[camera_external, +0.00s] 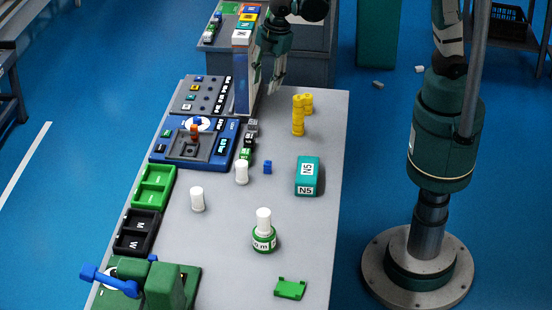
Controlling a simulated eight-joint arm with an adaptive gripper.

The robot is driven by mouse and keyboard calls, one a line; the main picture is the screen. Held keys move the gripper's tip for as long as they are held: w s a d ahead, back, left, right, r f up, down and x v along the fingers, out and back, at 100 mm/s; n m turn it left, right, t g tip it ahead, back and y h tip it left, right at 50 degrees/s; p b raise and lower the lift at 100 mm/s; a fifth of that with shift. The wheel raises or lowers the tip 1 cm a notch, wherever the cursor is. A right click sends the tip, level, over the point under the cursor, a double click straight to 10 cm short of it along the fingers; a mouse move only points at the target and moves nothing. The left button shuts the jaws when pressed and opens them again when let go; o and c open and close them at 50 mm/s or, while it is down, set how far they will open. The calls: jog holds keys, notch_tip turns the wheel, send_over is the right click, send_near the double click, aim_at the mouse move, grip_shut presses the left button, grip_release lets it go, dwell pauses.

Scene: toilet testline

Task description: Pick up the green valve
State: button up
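No part is plainly marked as the green valve, and several green things stand on the grey table (225,270). A flat green piece with small raised tabs (290,289) lies near the front right edge. A round green part with a white cylindrical top (264,238) stands upright behind it. A green fixture with a blue handle (165,285) is at the front left. My gripper (277,88) hangs fingers down at the table's far end, beside a tall upright panel and well away from these parts. Its fingers are too small to tell open from shut.
A teal block marked N5 (307,176) and yellow cylinders (298,115) stand on the right half. White cylinders (197,199) and a small blue piece (267,167) are mid-table. Green and black trays (153,187) and a blue panel (223,150) line the left edge. The front middle is clear.

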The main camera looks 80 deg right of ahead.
aim_at(245, 151)
jog(key=w+a+f+n, duration=0.1)
jog(key=w+a+f, duration=0.1)
jog(key=f, duration=0.3)
jog(key=w+a+f+n+g+b, duration=0.1)
jog(key=w+a+f+n, duration=0.1)
jog(key=a+f, duration=0.3)
jog(key=w+a+f+n+g+b, duration=0.1)
jog(key=w+a+f+n, duration=0.1)
jog(key=f, duration=0.4)
jog(key=shift+a+f+h, duration=0.3)
jog(key=shift+a+f, duration=0.1)
jog(key=shift+a, duration=0.25)
jog(key=shift+f+b, duration=0.3)
jog(key=shift+f, duration=0.95)
jog(key=shift+f, duration=0.15)
jog(key=shift+f+b, duration=0.35)
jog(key=shift+f, duration=2.15)
jog(key=shift+c, duration=0.2)
jog(key=c, duration=1)
